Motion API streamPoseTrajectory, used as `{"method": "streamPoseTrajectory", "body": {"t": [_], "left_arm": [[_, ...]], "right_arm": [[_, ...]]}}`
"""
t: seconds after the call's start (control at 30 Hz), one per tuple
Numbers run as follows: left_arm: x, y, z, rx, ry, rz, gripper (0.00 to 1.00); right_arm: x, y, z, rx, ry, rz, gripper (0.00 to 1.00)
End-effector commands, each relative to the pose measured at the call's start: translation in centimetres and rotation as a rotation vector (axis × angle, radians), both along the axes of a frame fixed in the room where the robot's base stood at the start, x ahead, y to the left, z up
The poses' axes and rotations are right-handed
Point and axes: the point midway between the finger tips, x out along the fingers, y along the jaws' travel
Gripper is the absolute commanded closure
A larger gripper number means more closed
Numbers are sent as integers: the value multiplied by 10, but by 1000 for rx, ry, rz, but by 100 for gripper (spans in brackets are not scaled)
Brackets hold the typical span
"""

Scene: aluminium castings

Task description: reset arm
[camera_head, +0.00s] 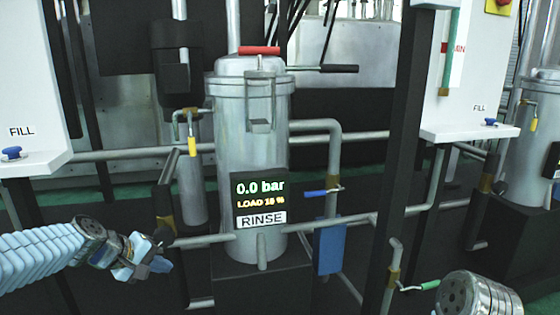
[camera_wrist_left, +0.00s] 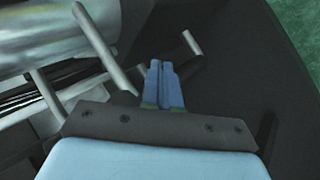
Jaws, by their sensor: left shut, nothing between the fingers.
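My left gripper (camera_head: 158,266) is at the lower left of the head view, at the end of a pale blue sleeved arm. It points right, in front of the pipes at the base of the filter vessel, and touches nothing that I can make out. In the left wrist view its two blue fingers (camera_wrist_left: 163,84) are together with nothing between them. My right gripper does not show in either view.
A steel filter vessel (camera_head: 238,150) stands in the middle with a display (camera_head: 260,202) reading 0.0 bar, LOAD 18 % and RINSE. Pipes with blue (camera_head: 323,192), yellow (camera_head: 195,146) and green (camera_head: 430,285) handles surround it. A black post (camera_head: 393,140) stands to its right.

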Motion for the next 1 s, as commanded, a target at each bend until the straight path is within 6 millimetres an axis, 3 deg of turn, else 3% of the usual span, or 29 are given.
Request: {"method": "streamPoseTrajectory", "body": {"t": [0.03, 0.13, 0.2, 0.3, 0.4, 0.5, 0.63, 0.77, 1.0], "left_arm": [[-2, -13, -42, 45, 67, -25, 100], [-20, -37, -125, 147, 156, -90, 100], [-45, -56, -179, 212, 208, -158, 100], [-95, -86, -243, 284, 262, -281, 100], [-152, -115, -284, 319, 287, -408, 100], [-201, -140, -306, 325, 290, -514, 100], [-239, -158, -315, 313, 282, -590, 100], [-251, -164, -318, 307, 276, -615, 100], [-250, -164, -318, 309, 275, -613, 100]], "right_arm": [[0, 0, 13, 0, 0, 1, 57], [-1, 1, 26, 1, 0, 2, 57], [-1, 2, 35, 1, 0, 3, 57], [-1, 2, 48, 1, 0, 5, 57], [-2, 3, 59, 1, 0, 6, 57], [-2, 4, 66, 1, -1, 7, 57], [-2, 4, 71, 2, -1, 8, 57], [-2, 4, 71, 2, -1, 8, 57], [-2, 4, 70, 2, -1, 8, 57]]}}
